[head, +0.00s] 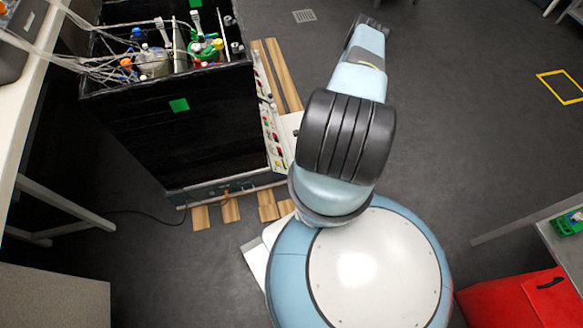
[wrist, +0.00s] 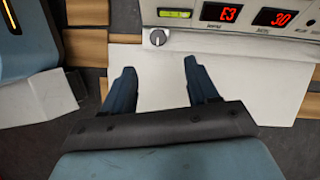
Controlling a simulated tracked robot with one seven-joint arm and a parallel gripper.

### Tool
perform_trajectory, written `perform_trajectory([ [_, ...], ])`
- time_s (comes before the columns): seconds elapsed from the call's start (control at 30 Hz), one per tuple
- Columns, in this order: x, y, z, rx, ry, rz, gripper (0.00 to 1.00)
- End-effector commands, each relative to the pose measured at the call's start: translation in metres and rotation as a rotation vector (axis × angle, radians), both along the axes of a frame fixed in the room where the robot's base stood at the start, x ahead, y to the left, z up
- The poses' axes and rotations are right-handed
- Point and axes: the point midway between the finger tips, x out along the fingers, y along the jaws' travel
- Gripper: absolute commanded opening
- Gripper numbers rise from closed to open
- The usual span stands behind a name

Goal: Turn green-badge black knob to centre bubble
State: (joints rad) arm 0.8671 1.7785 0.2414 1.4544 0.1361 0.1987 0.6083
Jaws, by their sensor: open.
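In the wrist view a small round knob (wrist: 157,38), grey with a pale pointer mark, sits at the lower left edge of a white control panel (wrist: 220,32). A yellow-green bubble vial (wrist: 174,13) is just above it; the bubble's position is too small to tell. My gripper (wrist: 158,68) is open and empty, its two dark blue fingers pointing toward the panel, with the knob beyond and between them, apart from both. In the head view the black shaker box (head: 215,130) carries a green square (head: 178,105). No black knob with a green badge can be made out.
Red displays (wrist: 270,17) reading E3 and 30 are right of the vial. Wooden slats (head: 230,209) lie under the shaker. Bottles and tubing (head: 155,62) fill its top. A white bench (head: 25,110) stands left, a red cabinet (head: 520,300) lower right. Right floor is mostly clear.

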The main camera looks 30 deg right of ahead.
Motion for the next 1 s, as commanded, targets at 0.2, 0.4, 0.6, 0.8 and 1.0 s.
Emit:
perform_trajectory([
  [0.2, -0.001, 0.01, -0.022, 0.001, 0.0, 0.001, 0.59],
  [0.4, 0.0, 0.022, -0.05, 0.001, 0.001, 0.0, 0.59],
  [0.6, 0.001, 0.033, -0.077, 0.0, 0.0, 0.002, 0.59],
  [0.8, 0.002, 0.043, -0.102, 0.0, 0.001, 0.001, 0.59],
  [1.0, 0.003, 0.05, -0.119, 0.0, 0.0, 0.001, 0.59],
])
